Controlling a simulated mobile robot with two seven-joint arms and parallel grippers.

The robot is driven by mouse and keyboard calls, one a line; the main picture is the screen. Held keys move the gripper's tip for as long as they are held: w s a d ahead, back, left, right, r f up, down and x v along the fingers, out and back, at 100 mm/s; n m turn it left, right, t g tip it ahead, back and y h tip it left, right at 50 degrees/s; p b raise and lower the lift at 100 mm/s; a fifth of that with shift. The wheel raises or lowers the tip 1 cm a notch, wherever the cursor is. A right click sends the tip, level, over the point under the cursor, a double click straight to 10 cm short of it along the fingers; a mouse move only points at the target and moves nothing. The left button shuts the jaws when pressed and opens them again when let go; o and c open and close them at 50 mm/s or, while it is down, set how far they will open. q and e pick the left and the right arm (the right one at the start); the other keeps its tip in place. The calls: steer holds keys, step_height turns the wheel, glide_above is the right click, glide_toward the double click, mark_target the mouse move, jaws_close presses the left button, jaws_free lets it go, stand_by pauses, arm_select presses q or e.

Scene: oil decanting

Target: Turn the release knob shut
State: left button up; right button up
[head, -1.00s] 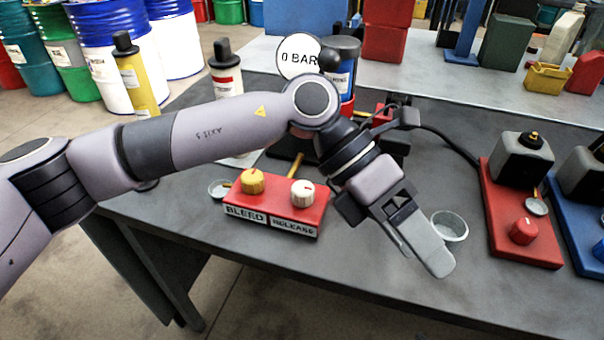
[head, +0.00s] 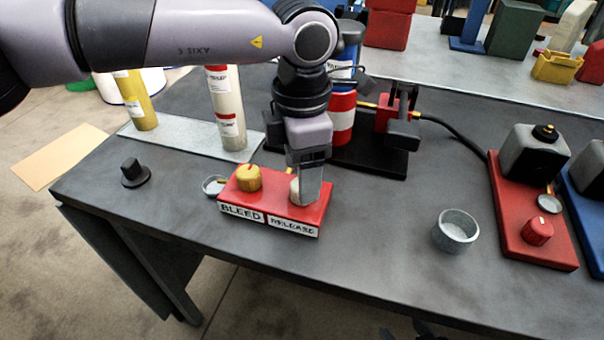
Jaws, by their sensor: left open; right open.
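The white release knob (head: 294,190) sits on the right half of a red block (head: 270,205), above the RELEASE label (head: 293,224). My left gripper (head: 307,192) points down over it with open jaws, and a finger hides much of the knob. I cannot tell whether the fingers touch it. The yellow bleed knob (head: 248,178) is on the block's left half, above the BLEED label (head: 241,213). Only small dark tips of my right gripper (head: 403,331) show at the bottom edge.
A small grey cup (head: 456,231) stands right of the block, with a red base (head: 520,245) and its red knob farther right. A shallow dish (head: 214,186) lies left of the block. Bottles stand behind on a tray (head: 190,139). The table front is clear.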

arm_select(q)
steer(key=shift+f, duration=1.05)
steer(key=c, duration=1.1)
steer(key=shift+o, duration=0.2)
arm_select(e)
steer(key=shift+d, duration=0.1)
steer(key=shift+f, duration=0.15)
